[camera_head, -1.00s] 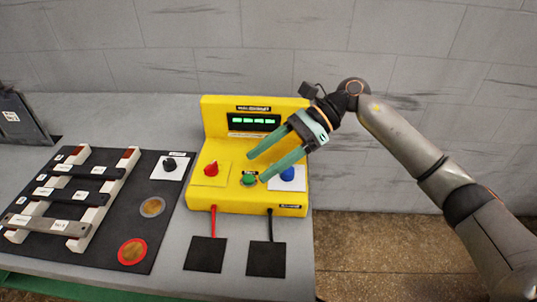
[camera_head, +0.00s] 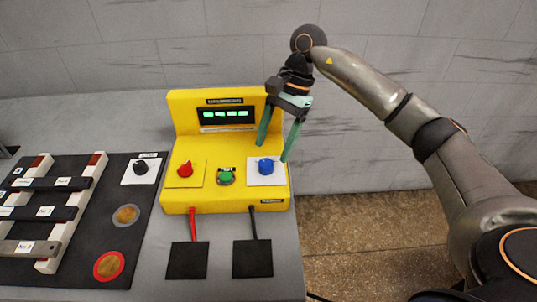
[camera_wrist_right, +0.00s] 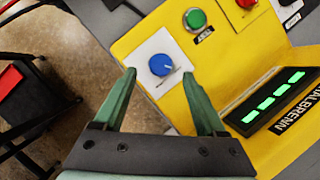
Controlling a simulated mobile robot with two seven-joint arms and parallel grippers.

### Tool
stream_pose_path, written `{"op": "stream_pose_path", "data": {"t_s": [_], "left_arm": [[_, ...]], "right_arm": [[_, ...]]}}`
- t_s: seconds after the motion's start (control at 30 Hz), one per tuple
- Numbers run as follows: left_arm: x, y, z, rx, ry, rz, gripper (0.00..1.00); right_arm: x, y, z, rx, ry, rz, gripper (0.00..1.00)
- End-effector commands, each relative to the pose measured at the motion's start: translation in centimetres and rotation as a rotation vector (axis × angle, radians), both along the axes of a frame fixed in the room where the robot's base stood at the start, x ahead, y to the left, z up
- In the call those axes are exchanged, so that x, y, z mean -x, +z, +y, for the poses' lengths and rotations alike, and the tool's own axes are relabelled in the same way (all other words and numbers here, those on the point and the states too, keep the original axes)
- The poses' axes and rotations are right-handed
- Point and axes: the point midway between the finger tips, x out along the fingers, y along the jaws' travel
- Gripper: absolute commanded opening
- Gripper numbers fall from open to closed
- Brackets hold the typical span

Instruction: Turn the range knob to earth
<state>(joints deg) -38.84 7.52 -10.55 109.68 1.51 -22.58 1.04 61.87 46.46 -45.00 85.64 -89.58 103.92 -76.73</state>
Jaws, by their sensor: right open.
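The yellow meter (camera_head: 182,126) stands on the table with a lit green display. It carries a red knob (camera_head: 185,169), a green button (camera_head: 226,176) and a blue knob (camera_head: 265,166) on a white plate. The knob labels are too small to read, so I cannot tell which is the range knob. My right gripper (camera_head: 273,152) is open, pointing down near the blue knob. In the right wrist view the blue knob (camera_wrist_right: 161,64) shows between and just beyond the open fingertips (camera_wrist_right: 159,74); contact is not visible. My left gripper is not in view.
Red and black leads run from the meter to two black pads (camera_head: 187,260) in front. At left, a dark mat (camera_head: 130,205) holds bars on pale rails, a black knob (camera_head: 141,167) and two round discs. The floor is open right of the table.

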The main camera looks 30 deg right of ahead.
Motion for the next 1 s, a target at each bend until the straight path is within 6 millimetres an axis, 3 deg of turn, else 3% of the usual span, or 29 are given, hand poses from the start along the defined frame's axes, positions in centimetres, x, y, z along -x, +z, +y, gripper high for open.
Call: {"op": "stream_pose_path", "data": {"t_s": [0.2, 0.6, 1.0], "left_arm": [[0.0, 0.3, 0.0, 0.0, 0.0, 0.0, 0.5], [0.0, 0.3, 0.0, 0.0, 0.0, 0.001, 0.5], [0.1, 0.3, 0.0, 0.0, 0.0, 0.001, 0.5]], "right_arm": [[0.3, -2.8, 1.2, -0.001, 0.0, 0.001, 0.73], [0.4, -3.5, 1.5, -0.001, 0.001, 0.0, 0.73], [0.3, -3.5, 1.5, -0.001, 0.0, -0.001, 0.29]]}}
